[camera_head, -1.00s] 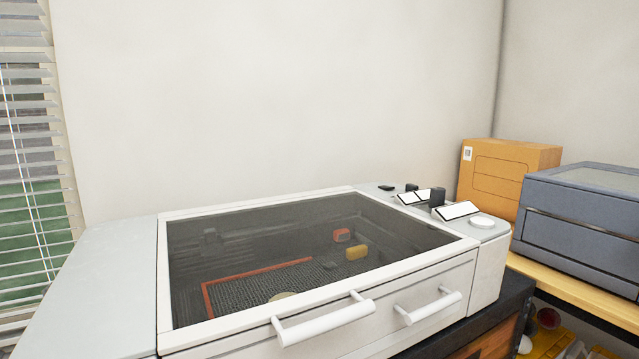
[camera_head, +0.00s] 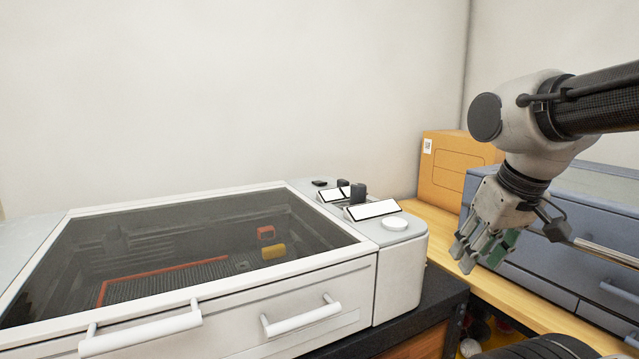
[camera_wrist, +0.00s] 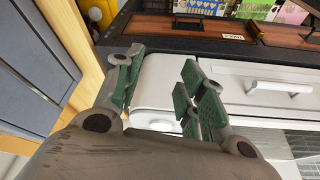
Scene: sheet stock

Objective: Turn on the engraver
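The engraver (camera_head: 340,290) is a white machine with a dark glass lid (camera_head: 190,240), shut. Its control strip at the right end has a round white button (camera_head: 394,223), two white label plates (camera_head: 372,209) and black knobs (camera_head: 358,192). My gripper (camera_head: 480,254) hangs to the right of the control strip, apart from it, fingers pointing down. In the wrist view, the green-padded fingers of my gripper (camera_wrist: 162,72) are spread with nothing between them. The engraver's white front (camera_wrist: 235,78) shows behind them; my gripper hides part of the control end.
A blue-grey drawer cabinet (camera_head: 590,215) stands close behind and right of my gripper. An orange box (camera_head: 452,165) stands on the wooden shelf (camera_head: 440,235) at the back. Front handles (camera_head: 300,318) stick out from the engraver. The space above the engraver is clear.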

